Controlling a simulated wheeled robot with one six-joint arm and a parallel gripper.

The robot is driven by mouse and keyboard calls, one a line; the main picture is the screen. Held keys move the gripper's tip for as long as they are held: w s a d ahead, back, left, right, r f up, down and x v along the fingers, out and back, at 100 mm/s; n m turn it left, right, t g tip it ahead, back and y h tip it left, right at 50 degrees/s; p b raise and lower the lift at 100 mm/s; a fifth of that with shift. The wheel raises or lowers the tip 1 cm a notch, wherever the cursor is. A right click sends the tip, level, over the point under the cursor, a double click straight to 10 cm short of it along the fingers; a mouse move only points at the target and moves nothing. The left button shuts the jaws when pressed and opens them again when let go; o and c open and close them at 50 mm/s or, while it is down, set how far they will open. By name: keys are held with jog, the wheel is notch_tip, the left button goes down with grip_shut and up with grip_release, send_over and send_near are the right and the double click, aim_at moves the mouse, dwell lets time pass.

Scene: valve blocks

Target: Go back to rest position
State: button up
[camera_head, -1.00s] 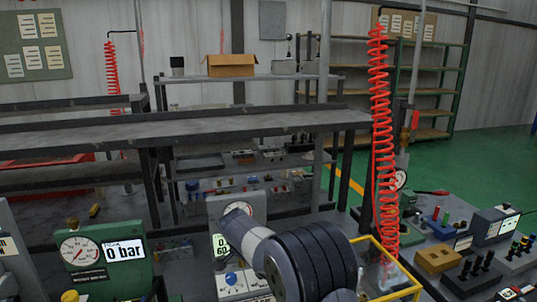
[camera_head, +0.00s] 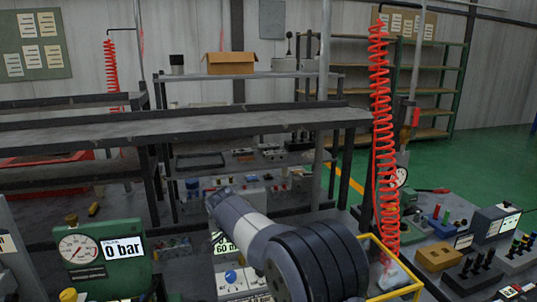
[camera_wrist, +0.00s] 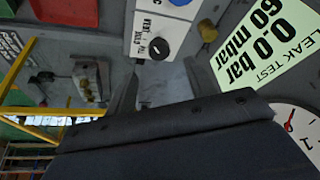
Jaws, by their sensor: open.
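My gripper (camera_wrist: 165,88) shows in the wrist view as two dark fingers spread apart, with nothing visible between them. A dark part of my arm fills the lower part of that view. In the head view, my arm crosses the lower middle and its far end hides most of the leak test panel (camera_head: 236,283); the fingers cannot be made out there. In the wrist view the panel's green display (camera_wrist: 270,45) reads 0.0 bar, 60 mbar. A grey block with brass fittings (camera_wrist: 88,78) lies to the left of the fingers, apart from them.
A green gauge unit (camera_head: 103,262) showing 0 bar stands at the left. A yellow frame (camera_head: 405,268) is close to my arm on the right, beside a red coiled hose (camera_head: 383,130). Benches with coloured fittings stand behind. Green floor (camera_head: 490,150) is open at the right.

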jog(key=p+x, duration=0.1)
jog(key=x, duration=0.5)
jog(key=shift+d+f, duration=0.1)
jog(key=shift+d, duration=0.1)
jog(key=shift+s+n+t+y+p, duration=0.1)
jog(key=shift+n+t+y+p, duration=0.35)
jog(key=shift+n, duration=0.55)
jog(key=n+p, duration=0.2)
jog(key=shift+d+r+y+p, duration=0.1)
jog(key=shift+r+y+p, duration=0.15)
jog(key=shift+p, duration=0.1)
jog(key=n+y+p, duration=0.1)
jog(key=n+p, duration=0.1)
jog(key=p, duration=0.2)
jog(key=n+p, duration=0.3)
jog(key=shift+d+y+p, duration=0.15)
jog(key=shift+y+p, duration=0.25)
jog(key=shift+s+r+t+b, duration=0.1)
jog(key=shift+r+t+b, duration=0.15)
jog(key=shift+b, duration=0.3)
jog(key=s+d+b+v, duration=0.1)
jog(key=b+v, duration=0.1)
jog(key=v, duration=0.8)
jog(key=shift+s, duration=0.25)
jog(key=shift+d+f, duration=0.1)
jog(key=shift+d, duration=0.05)
